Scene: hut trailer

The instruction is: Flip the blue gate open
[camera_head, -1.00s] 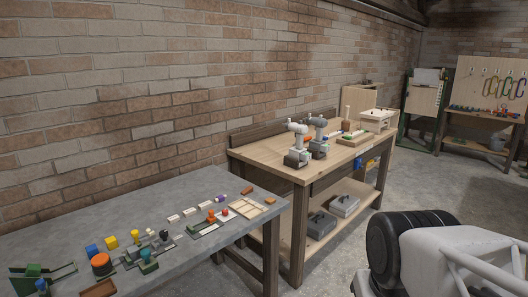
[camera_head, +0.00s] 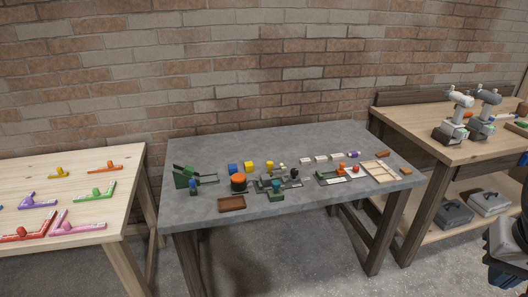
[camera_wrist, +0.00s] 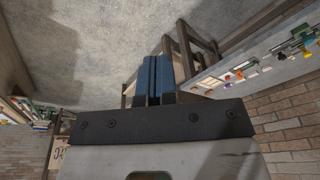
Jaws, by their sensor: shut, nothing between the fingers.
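No blue part can be clearly made out as a gate. In the head view, small blue pieces on the grey table include a blue block (camera_head: 233,168), a blue peg (camera_head: 192,188) by a green device (camera_head: 185,176), and a blue top on a teal piece (camera_head: 275,187). Another blue thing (camera_head: 523,158) shows at the right edge by the wooden workbench. My gripper shows in the wrist view with its blue fingers (camera_wrist: 159,63) together and empty, far from the tabletop pieces. Only part of my arm shows at the head view's right edge.
The grey table (camera_head: 215,140) also holds a brown tray (camera_head: 231,203) and an orange-topped cylinder (camera_head: 238,182). A wooden table (camera_head: 100,160) with several coloured pieces stands left. A wooden workbench (camera_head: 415,120) with power drills stands right. Brick wall behind; open floor in front.

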